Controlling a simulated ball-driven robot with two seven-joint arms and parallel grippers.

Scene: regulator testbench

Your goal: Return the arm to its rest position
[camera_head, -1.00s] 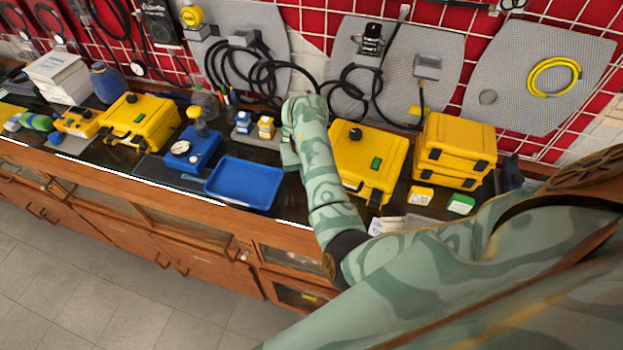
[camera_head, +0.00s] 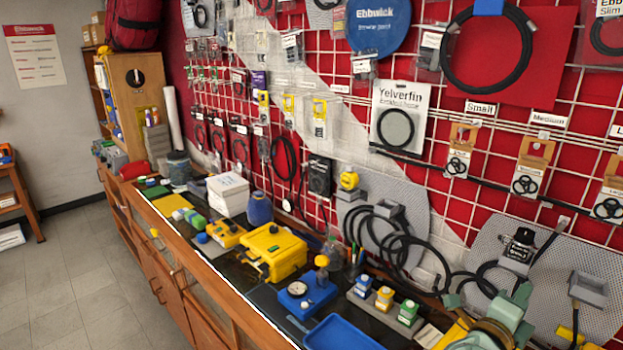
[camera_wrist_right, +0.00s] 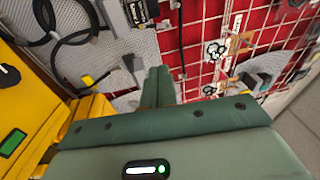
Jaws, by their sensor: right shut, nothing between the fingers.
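My right gripper (camera_head: 512,304) shows at the bottom right of the head view, green-grey, above the counter, partly in front of a yellow case. In the right wrist view its two fingers (camera_wrist_right: 158,86) are together with nothing between them. They point toward the wall panel, and yellow cases (camera_wrist_right: 84,112) stand to their left. Most of my right arm is outside the head view. My left gripper is in neither current view.
The counter holds a blue tray (camera_head: 342,334), a blue gauge unit (camera_head: 307,297), a yellow case (camera_head: 272,250) and a small rack with blue, yellow and green-topped blocks (camera_head: 385,300). Black hoses (camera_head: 400,245) hang on the wall behind. Open floor (camera_head: 90,270) lies at the left.

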